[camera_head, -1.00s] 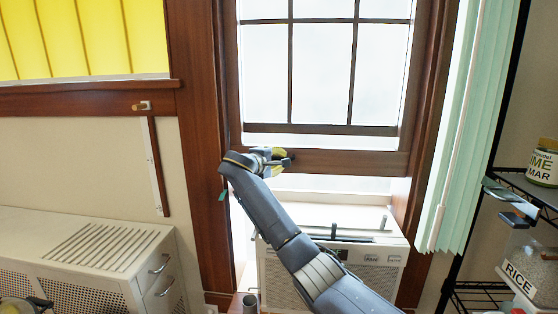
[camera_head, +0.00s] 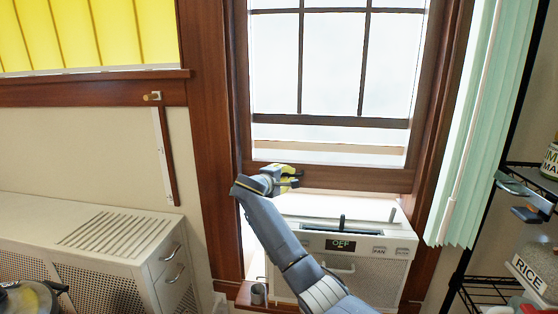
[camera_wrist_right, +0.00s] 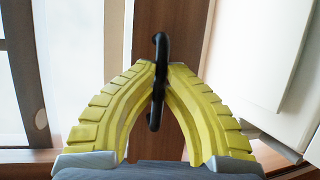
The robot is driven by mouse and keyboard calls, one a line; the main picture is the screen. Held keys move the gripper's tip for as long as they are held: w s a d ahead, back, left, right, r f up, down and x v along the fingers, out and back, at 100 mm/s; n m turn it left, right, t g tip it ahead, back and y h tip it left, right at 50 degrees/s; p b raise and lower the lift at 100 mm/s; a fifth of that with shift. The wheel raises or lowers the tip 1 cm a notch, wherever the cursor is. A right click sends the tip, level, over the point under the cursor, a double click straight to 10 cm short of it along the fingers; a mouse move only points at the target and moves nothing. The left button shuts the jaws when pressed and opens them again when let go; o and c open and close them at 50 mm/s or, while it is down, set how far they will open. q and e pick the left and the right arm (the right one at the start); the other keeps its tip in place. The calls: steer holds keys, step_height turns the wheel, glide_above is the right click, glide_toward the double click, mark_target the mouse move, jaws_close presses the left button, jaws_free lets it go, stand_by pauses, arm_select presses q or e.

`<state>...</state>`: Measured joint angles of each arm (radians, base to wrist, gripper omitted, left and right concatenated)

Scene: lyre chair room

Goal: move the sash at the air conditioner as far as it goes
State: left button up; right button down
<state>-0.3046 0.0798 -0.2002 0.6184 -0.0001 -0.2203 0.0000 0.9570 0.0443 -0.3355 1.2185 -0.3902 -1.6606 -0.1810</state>
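The sash (camera_head: 350,178) is the lower window frame, with a brown wooden bottom rail. Its rail is just above the back of the white air conditioner (camera_head: 385,252), whose panel reads OFF. My right gripper (camera_head: 288,178) is at the left part of the rail. In the right wrist view, its yellow fingers (camera_wrist_right: 159,72) close around a black hook-shaped handle (camera_wrist_right: 156,118) in front of brown wood, the rail (camera_wrist_right: 180,25). The handle is hidden by the gripper in the head view. My left gripper is not in view.
A white perforated cabinet (camera_head: 105,240) stands at left, with a lidded pot (camera_head: 25,298) on it. Green vertical blinds (camera_head: 490,120) hang right of the window. A black wire shelf (camera_head: 490,285) with a RICE container (camera_head: 530,275) is at far right.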

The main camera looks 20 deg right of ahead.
step_height(320, 180, down, 8)
steer(key=shift+f, duration=0.1)
stand_by(0.4)
steer(key=c, duration=1.7)
jaws_free()
steer(key=shift+d+f, duration=0.1)
steer(key=shift+o, duration=1.1)
steer(key=shift+a+r, duration=0.2)
steer(key=shift+r, duration=0.05)
steer(key=v, duration=1.1)
steer(key=shift+s+a, duration=0.2)
steer(key=shift+s, duration=0.1)
